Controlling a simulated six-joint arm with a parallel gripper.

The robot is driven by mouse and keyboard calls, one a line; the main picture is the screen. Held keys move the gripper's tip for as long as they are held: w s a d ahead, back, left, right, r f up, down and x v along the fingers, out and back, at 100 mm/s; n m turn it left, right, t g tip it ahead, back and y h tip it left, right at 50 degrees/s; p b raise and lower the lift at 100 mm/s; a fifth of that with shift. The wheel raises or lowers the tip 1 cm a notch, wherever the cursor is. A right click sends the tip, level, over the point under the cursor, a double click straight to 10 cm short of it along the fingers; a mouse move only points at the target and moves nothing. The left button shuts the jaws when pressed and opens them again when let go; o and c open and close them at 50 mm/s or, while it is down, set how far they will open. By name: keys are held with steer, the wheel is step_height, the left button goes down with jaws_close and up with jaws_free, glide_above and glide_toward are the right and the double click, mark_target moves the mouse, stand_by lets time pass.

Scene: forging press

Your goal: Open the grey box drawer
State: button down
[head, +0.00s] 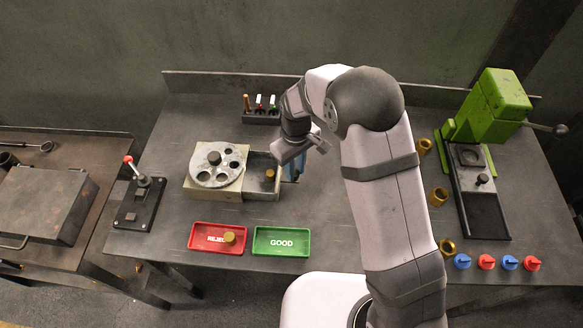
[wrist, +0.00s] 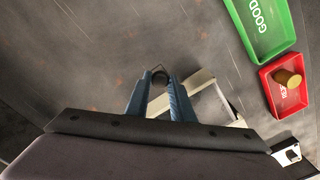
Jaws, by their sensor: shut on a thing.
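The grey box (head: 213,195) stands left of centre on the bench, with a round holed disc (head: 208,178) on top. Its drawer (head: 262,194) sticks out to the right of the box, and a brass cylinder (head: 270,175) shows inside it. My gripper (head: 292,172) is low at the drawer's right end, partly hidden by my wrist. Part of the drawer's pale frame (wrist: 205,78) shows beside the right finger.
A red tray (head: 203,247) holding a brass piece and a green tray (head: 282,253) lie in front of the box. A small rack (head: 262,117) stands behind. A lever unit (head: 139,203) is at left; a green press (head: 492,110) and several brass pieces are at right.

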steer(key=c, duration=1.5)
jaws_free()
steer(key=shift+c, duration=0.2)
steer(key=shift+r+b, duration=1.3)
steer(key=shift+r, duration=2.4)
